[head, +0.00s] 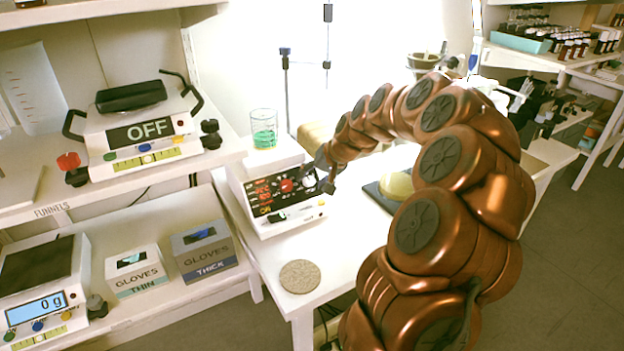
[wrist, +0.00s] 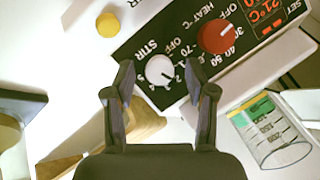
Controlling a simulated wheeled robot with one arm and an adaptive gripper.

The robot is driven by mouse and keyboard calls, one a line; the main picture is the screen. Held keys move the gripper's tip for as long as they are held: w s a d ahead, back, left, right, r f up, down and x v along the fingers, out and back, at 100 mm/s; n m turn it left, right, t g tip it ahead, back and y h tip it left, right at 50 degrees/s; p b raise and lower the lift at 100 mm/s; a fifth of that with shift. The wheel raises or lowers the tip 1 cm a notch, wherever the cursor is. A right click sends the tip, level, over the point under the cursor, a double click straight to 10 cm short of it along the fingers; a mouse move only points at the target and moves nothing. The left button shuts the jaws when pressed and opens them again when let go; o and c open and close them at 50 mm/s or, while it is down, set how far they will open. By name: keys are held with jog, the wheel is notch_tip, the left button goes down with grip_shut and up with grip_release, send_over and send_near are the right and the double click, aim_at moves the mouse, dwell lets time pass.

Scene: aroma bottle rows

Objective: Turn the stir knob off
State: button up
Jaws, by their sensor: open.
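The stir knob (wrist: 160,71) is a round white knob on the black panel, beside the word STIR in the wrist view. Its dark pointer mark is toward the lower right, near the low numbers and away from OFF. My gripper (wrist: 167,84) is open, its fingertips on either side of the knob's lower part; I cannot tell whether they touch it. The red heat knob (wrist: 218,37) is right of the stir knob.
A glass beaker with green liquid (head: 264,137) stands on the stirrer's top. A round cork mat (head: 300,276) lies on the table in front. A mortar (head: 424,61) is behind my arm. A balance (head: 140,130) reading OFF stands on the left shelf.

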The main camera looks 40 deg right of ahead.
jog(key=shift+w+f, duration=0.1)
jog(key=shift+f, duration=0.1)
jog(key=shift+c, duration=0.5)
grip_shut()
jog(key=shift+a, duration=0.1)
